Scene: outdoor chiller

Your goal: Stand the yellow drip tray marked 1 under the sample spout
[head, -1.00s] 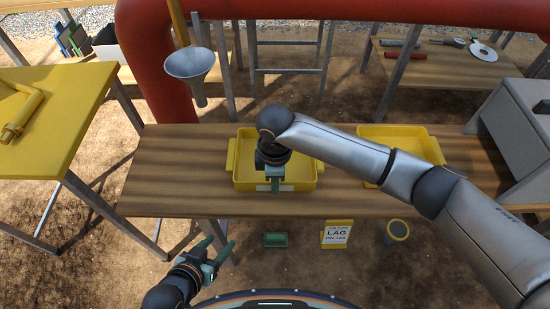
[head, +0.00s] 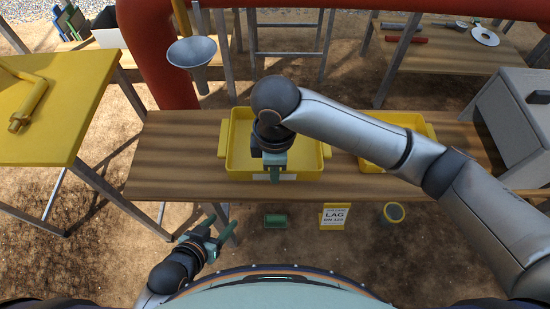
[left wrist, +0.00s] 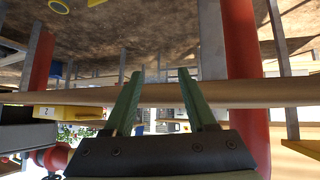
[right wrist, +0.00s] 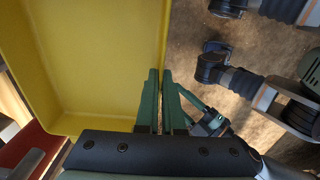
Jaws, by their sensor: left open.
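A yellow drip tray (head: 235,150) with side handles is over the middle of the wooden bench, seemingly raised slightly. Its front label is mostly covered and unreadable. My right gripper (head: 274,176) is shut on its near wall; in the right wrist view the fingers (right wrist: 159,75) straddle the tray's (right wrist: 90,60) edge. A second yellow tray (head: 432,130) stands on the right, partly behind my right arm; a tray labelled 2 (left wrist: 75,112) shows in the left wrist view. A grey funnel-like piece (head: 192,52) hangs left; I cannot tell if it is the spout. My left gripper (head: 225,221) is open and empty.
The bench's left part (head: 175,150) is clear. A thick red pipe (head: 155,70) rises behind it. A yellow table (head: 50,140) with a yellow pipe (head: 32,103) stands left, a grey box (head: 515,115) right. A green block, LAG sign (head: 335,216) and round container (head: 393,213) are below.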

